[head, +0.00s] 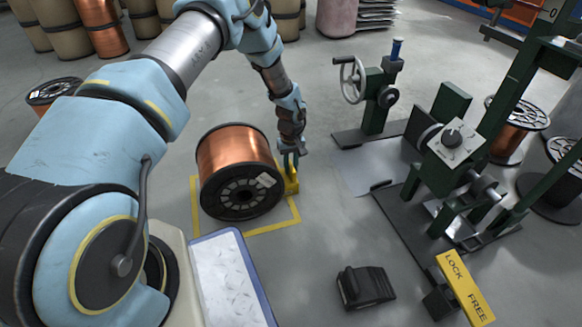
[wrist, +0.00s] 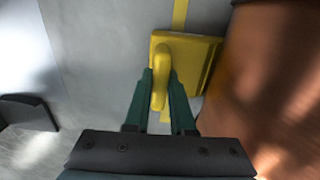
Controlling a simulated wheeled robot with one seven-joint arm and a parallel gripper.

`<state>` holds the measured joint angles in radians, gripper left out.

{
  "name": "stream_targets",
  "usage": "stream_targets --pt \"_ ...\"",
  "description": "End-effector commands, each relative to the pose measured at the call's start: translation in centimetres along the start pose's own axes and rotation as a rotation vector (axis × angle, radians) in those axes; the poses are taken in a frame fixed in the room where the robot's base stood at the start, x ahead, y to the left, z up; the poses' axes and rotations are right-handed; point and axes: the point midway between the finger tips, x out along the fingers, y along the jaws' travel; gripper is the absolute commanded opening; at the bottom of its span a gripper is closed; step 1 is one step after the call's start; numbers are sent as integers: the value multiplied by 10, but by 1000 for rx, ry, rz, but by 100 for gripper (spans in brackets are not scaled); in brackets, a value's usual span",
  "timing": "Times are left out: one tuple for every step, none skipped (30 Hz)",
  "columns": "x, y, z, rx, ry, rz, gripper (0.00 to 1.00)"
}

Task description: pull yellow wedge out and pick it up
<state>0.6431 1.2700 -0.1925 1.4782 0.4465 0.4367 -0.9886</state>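The yellow wedge (wrist: 203,57) lies on the floor against or very close to the large copper spool (head: 235,160). In the wrist view the spool's copper side (wrist: 270,95) fills the right. The wedge also shows at the spool's right side in the head view (head: 291,181). It has a raised rounded handle (wrist: 160,65). My gripper (wrist: 160,78) points down over the wedge, with one green finger on each side of the handle. Both fingers appear to touch it, so the gripper looks shut on it. In the head view my gripper (head: 291,160) partly hides the wedge.
Yellow floor lines (head: 270,228) frame the spool. A black foot pedal (head: 366,287) lies on the floor at front right. A green machine (head: 450,160) and a stand with a handwheel (head: 375,90) are to the right. Between pedal and spool the floor is clear.

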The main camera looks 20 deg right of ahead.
Motion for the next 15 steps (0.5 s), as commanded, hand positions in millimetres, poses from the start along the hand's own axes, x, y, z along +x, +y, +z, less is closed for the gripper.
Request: stream_targets --pt "0 0 0 0 0 0 12" --pt "0 0 0 0 0 0 9" --pt "0 0 0 0 0 0 5" --pt "0 0 0 0 0 0 1" --pt "0 0 0 0 0 0 0" --pt "0 0 0 0 0 0 0" --pt "0 0 0 0 0 0 0" --pt "0 0 0 0 0 0 0" --pt "0 0 0 0 0 0 0" --pt "0 0 0 0 0 0 0" --pt "0 0 0 0 0 0 0" --pt "0 0 0 0 0 0 0" --pt "0 0 0 0 0 0 0" --pt "0 0 0 0 0 0 0" --pt "0 0 0 0 0 0 0"
